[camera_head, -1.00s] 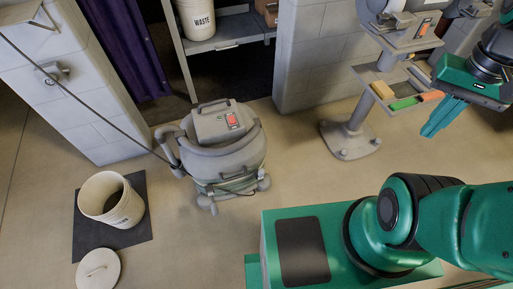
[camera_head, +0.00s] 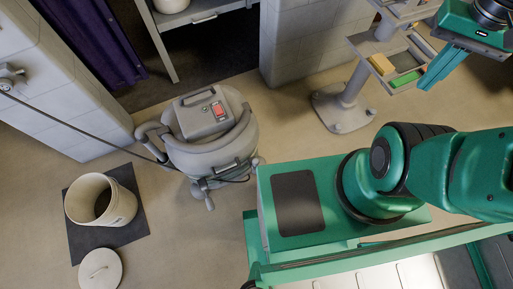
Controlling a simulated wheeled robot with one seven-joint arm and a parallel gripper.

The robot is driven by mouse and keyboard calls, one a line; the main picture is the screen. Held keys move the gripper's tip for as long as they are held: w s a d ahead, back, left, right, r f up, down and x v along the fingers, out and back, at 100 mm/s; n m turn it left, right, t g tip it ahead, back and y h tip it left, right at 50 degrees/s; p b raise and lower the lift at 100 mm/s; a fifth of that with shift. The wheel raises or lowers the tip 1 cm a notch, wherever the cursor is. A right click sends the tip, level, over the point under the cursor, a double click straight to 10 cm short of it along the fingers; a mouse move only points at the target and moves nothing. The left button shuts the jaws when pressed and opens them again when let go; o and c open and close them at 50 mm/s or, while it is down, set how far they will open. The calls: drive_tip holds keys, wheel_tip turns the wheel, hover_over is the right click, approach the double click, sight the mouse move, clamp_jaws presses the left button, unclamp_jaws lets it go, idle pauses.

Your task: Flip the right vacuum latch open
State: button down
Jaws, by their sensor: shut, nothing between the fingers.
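The vacuum (camera_head: 210,135) is a grey canister on the floor left of centre, with a handle and a red switch (camera_head: 218,110) on its lid and a hose around its upper body. A dark cord runs from it to the left wall. A small part shows low on its right side (camera_head: 246,166), too small to tell whether it is the right latch or how it stands. My gripper (camera_head: 432,76) is at the upper right, shut and empty, pointing down and left, well apart from the vacuum.
A white bucket (camera_head: 122,207) stands on a dark mat (camera_head: 128,238), with its round lid (camera_head: 100,268) on the floor. A grey pedestal stand (camera_head: 341,108) with a tray holding a yellow block (camera_head: 381,64) and a green block (camera_head: 405,79) is near my gripper. Floor between vacuum and stand is clear.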

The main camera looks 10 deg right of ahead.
sight(256, 164)
drive_tip(key=w+a+f+n+g, duration=0.1)
drive_tip(key=w+a+f+n, duration=0.2)
drive_tip(key=w, duration=0.4)
drive_tip(key=w+f+n, duration=0.3)
drive_tip(key=w+n, duration=0.2)
drive_tip(key=w, duration=0.1)
drive_tip(key=w+a+f+n+g, duration=0.1)
drive_tip(key=w+a+f+n, duration=0.25)
drive_tip(key=f, duration=0.25)
drive_tip(key=w+a+f+n, duration=0.3)
drive_tip(key=w+f, duration=0.2)
drive_tip(key=f, duration=0.1)
drive_tip(key=s+a+f+n+g+y, duration=0.1)
drive_tip(key=a+f+n, duration=0.3)
drive_tip(key=a+f, duration=0.3)
drive_tip(key=s+a+f+n+g+y, duration=0.1)
drive_tip(key=a+f+n, duration=0.3)
drive_tip(key=f, duration=1)
drive_tip(key=s+a+f+n+g+y, duration=0.1)
drive_tip(key=a+f+n, duration=0.3)
drive_tip(key=a+f, duration=0.6)
drive_tip(key=shift+s+a+f+g+y, duration=0.3)
drive_tip(key=shift+s+a+y, duration=0.1)
drive_tip(key=shift+s+a, duration=0.1)
drive_tip(key=shift+d, duration=0.1)
drive_tip(key=x, duration=1)
drive_tip(key=shift+d+r, duration=0.1)
drive_tip(key=shift+d, duration=0.05)
